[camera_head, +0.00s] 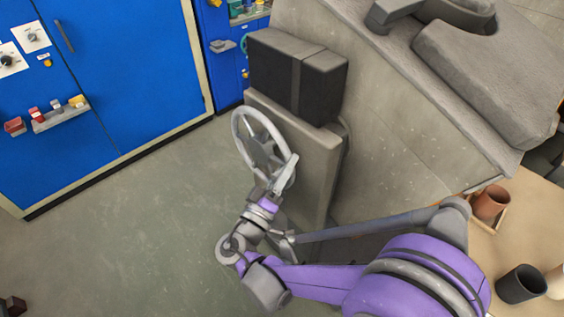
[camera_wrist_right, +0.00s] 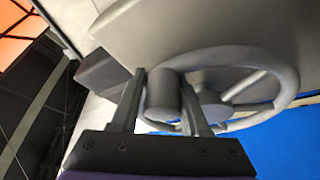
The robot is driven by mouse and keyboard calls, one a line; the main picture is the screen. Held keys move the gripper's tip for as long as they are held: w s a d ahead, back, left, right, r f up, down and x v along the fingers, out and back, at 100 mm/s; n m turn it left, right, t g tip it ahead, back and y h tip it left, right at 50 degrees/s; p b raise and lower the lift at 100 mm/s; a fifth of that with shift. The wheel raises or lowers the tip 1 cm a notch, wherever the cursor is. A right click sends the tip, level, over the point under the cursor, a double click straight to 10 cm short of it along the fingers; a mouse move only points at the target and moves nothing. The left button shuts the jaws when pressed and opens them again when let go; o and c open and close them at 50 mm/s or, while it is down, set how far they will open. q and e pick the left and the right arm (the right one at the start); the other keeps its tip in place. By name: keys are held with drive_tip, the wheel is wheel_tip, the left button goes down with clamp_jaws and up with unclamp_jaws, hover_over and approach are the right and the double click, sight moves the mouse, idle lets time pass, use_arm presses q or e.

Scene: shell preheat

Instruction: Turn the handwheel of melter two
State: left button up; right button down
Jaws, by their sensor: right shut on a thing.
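The grey handwheel (camera_head: 240,124) is mounted upright on the side of a large grey machine, the melter (camera_head: 310,165). The wheel also shows in the right wrist view (camera_wrist_right: 285,80), with its spokes and hub behind the fingers. My right gripper (camera_head: 281,178) is at the wheel's lower right edge in the head view. In the right wrist view my right gripper (camera_wrist_right: 163,105) has its two fingers on either side of the wheel's grey cylindrical handle (camera_wrist_right: 163,92), shut on it. My left gripper is not in view. I see no number on the melter.
A dark box (camera_head: 297,75) sits above the wheel on the machine. Blue cabinets (camera_head: 130,70) stand at the left, one with a small shelf (camera_head: 60,117). At the right a table holds a dark cup (camera_head: 521,284) and a brown cup (camera_head: 491,201). The floor left of the wheel is clear.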

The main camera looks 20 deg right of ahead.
use_arm(q)
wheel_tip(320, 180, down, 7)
drive_tip(key=b, duration=0.4)
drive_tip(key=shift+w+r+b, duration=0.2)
drive_tip(key=shift+b, duration=0.2)
use_arm(e)
wheel_tip(320, 180, down, 7)
drive_tip(key=m+g+h, duration=0.3)
drive_tip(key=m, duration=0.6)
drive_tip(key=shift+w+a+m+h, duration=0.2)
drive_tip(key=shift+w+m+h, duration=0.2)
drive_tip(key=shift+w, duration=0.05)
drive_tip(key=c, duration=0.8)
unclamp_jaws()
drive_tip(key=o, duration=0.3)
drive_tip(key=shift+w, duration=0.15)
drive_tip(key=shift+s+a, duration=0.1)
drive_tip(key=shift+s, duration=0.1)
